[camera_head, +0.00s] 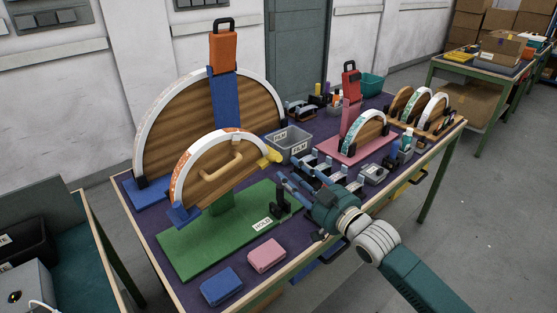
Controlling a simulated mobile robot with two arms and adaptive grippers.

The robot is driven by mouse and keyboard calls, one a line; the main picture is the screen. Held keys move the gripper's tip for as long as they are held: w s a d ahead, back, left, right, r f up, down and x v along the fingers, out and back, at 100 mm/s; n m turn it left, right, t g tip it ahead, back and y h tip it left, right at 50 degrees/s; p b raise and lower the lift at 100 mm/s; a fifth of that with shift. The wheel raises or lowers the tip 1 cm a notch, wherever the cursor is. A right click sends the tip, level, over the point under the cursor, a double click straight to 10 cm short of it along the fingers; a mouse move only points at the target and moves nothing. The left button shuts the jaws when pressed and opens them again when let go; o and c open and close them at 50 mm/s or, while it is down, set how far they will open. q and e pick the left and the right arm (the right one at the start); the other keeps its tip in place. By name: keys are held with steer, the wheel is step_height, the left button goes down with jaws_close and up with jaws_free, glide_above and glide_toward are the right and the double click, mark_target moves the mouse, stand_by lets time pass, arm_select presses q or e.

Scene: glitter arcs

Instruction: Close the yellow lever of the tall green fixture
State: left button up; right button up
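The green fixture has a flat green base (200,248) marked HOLD and a green post. The post carries a half-round wooden board (205,185) with a white and orange arc and a tan handle. The yellow lever (272,154) sticks out at the right end of this arc, pointing down to the right. My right gripper (282,181) is below and right of the lever, apart from it. Its thin fingers look spread, with nothing between them. A black clamp part (279,201) stands on the base near the fingers. My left gripper is not in view.
A larger wooden arc (160,135) on a blue stand with an orange top is behind. A grey bin (290,142), a pink fixture (345,150) and small metal parts stand to the right. A blue block (221,287) and pink block (267,256) lie at the front edge.

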mark_target(274, 158)
steer(key=x, duration=0.6)
steer(key=shift+w+a+f, duration=0.1)
steer(key=shift+w+a, duration=0.1)
steer(key=shift+w, duration=0.05)
steer(key=shift+c, duration=0.2)
steer(key=shift+f, duration=0.1)
jaws_close()
